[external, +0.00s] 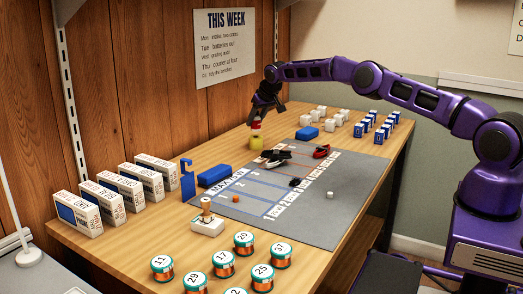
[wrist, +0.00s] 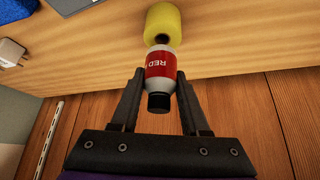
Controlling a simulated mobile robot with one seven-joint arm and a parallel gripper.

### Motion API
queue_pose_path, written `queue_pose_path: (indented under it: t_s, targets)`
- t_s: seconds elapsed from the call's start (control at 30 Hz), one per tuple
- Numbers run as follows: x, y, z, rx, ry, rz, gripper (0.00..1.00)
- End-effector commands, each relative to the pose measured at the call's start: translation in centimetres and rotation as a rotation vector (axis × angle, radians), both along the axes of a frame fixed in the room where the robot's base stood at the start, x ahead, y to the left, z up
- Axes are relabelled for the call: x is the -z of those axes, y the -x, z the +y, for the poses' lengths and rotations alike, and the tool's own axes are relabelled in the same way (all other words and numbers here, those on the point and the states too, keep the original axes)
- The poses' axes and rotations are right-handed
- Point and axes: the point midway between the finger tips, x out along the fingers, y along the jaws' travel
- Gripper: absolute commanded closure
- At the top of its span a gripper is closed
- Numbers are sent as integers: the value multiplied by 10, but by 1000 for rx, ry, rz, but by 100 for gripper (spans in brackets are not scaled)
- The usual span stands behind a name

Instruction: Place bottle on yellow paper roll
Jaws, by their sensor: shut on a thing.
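The bottle (wrist: 160,68) is small and white with a red label reading "RED" and a dark cap at its near end in the wrist view. My gripper (wrist: 160,77) is shut on it, one finger on each side. The yellow paper roll (wrist: 164,20) is just beyond the bottle's far end, with a dark spot where the two meet. In the external view my gripper (external: 258,118) points down at the far left part of the table, and the bottle (external: 256,125) is right above the yellow roll (external: 256,143). I cannot tell whether they touch.
A grey mat (external: 325,200) covers the table's middle, with black items (external: 277,158) near the roll. The wooden wall (external: 160,80) is close behind the roll.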

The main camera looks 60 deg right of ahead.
Motion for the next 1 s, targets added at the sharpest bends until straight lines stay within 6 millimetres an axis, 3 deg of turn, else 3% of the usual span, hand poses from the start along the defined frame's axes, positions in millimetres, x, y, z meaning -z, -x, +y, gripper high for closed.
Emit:
queue_pose_path:
  t_s: [0.1,0.5,0.53,0.67,0.7,1.0]
  targets:
    - [19,0,0,-1,0,1,100]
    - [26,0,0,0,0,0,100]
    - [26,0,0,0,0,0,53]
    - [25,0,0,0,0,0,29]
    - [25,0,0,0,0,0,25]
    - [24,0,0,0,0,0,25]
